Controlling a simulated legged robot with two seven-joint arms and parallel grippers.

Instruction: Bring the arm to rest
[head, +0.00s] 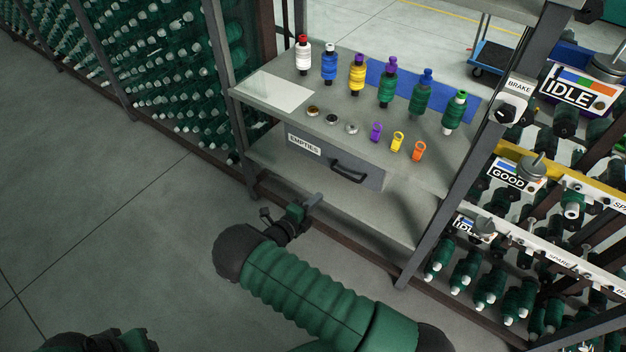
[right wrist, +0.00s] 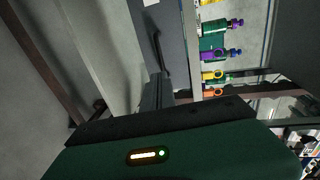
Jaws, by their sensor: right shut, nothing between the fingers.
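My right arm comes in from the bottom right of the head view. Its gripper (head: 313,201) is shut and empty, in front of the bench and below the drawer (head: 335,160) labelled EMPTIES. In the right wrist view the closed fingers (right wrist: 158,88) point up the picture, with the drawer's black handle (right wrist: 160,52) beyond them. I cannot tell the exact gap to the bench. Only a dark green piece of my left arm shows at the bottom left of the head view; its gripper does not show.
The grey bench (head: 262,118) carries several bobbins, a blue panel (head: 385,80), a white sheet (head: 273,90) and small coloured clips. Its lower shelf (head: 340,205) looks empty. Racks of green bobbins stand at left (head: 175,70) and right (head: 490,285). The floor (head: 110,220) at left is clear.

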